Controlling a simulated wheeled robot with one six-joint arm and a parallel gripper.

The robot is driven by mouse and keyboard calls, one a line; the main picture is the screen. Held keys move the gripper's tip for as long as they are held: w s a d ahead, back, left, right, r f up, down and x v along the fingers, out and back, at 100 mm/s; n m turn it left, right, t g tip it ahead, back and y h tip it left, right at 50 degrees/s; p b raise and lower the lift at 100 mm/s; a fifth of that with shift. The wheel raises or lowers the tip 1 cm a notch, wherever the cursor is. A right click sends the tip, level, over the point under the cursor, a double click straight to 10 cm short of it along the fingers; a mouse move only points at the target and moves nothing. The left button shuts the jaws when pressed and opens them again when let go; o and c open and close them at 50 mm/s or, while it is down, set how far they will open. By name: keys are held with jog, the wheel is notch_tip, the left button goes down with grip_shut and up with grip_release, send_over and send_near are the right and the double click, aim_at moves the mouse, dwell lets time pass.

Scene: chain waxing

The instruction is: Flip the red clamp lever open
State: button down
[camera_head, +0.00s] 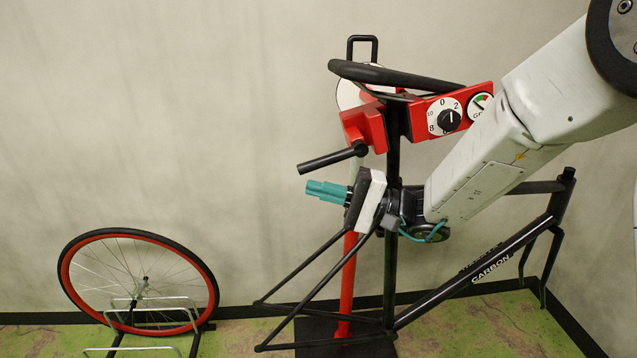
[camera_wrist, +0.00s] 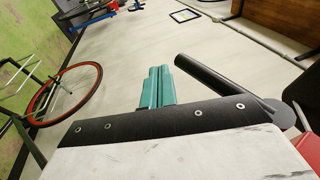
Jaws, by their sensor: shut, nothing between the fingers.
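The red clamp (camera_head: 364,126) sits on the upright black post of the stand. Its lever (camera_head: 332,159) is a black bar that sticks out to the left and slightly down; I see no red on the bar itself. My gripper (camera_head: 309,190), with teal fingers, is shut and empty a little below the lever. In the wrist view the gripper (camera_wrist: 157,70) points forward. The dark lever (camera_wrist: 222,82) runs along its right side, with a visible gap between them. Part of the red clamp (camera_wrist: 309,150) shows at the right edge.
A black bicycle frame (camera_head: 480,275) stands below. A red-rimmed wheel (camera_head: 70,278) rests in a wire stand at left. The space left of the gripper is clear.

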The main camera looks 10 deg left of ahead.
jog(key=s+d+f, duration=0.1)
jog(key=d+f, duration=0.3)
jog(key=f, duration=0.7)
jog(key=shift+s+d+f, duration=0.15)
jog(key=shift+d+f, duration=0.1)
jog(key=shift+f, duration=0.05)
jog(key=s+d+g+h, duration=0.4)
jog(key=s+h, duration=0.1)
jog(key=s, duration=0.2)
jog(key=s+d+g+h, duration=0.3)
jog(key=s+d+h, duration=0.15)
jog(key=s, duration=0.25)
jog(key=s+d+r+t+h, duration=0.3)
jog(key=d, duration=0.4)
jog(key=s+d+r+t+h, duration=0.3)
jog(key=d+r+h, duration=0.1)
jog(key=d, duration=0.4)
jog(key=s+d+r+t+h, duration=0.3)
jog(key=d+r+t+h, duration=0.1)
jog(key=d, duration=0.4)
jog(key=shift+s+r, duration=0.2)
